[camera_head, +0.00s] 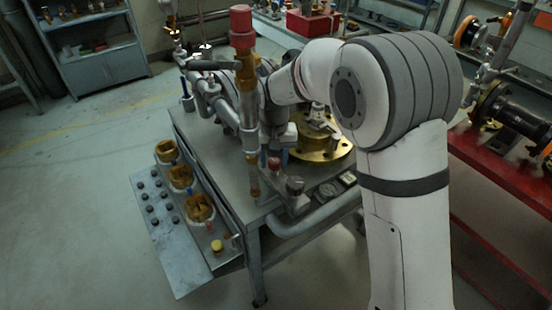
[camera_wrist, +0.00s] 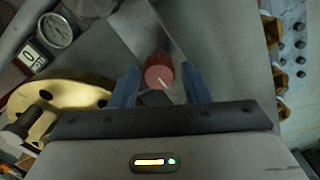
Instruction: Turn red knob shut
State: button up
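The red knob (camera_wrist: 158,77) shows in the wrist view as a round cap with a white pointer line. It sits between the two blue fingers of my gripper (camera_wrist: 159,69), near their tips. The fingers are open, with a visible gap on each side of the knob, and hold nothing. I cannot tell whether the tips reach down to the knob's height. Most of my gripper is hidden there behind pipework and my arm.
A brass flange (camera_wrist: 60,92), a round gauge (camera_wrist: 57,30) and a counter (camera_wrist: 31,54) are beside my gripper. A vertical pipe with a large red cap (camera_head: 241,25) stands close by. Open floor lies left of the bench.

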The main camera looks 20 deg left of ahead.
aim_at(274, 161)
jog(key=shift+o, duration=0.9)
jog(key=shift+r, duration=3.85)
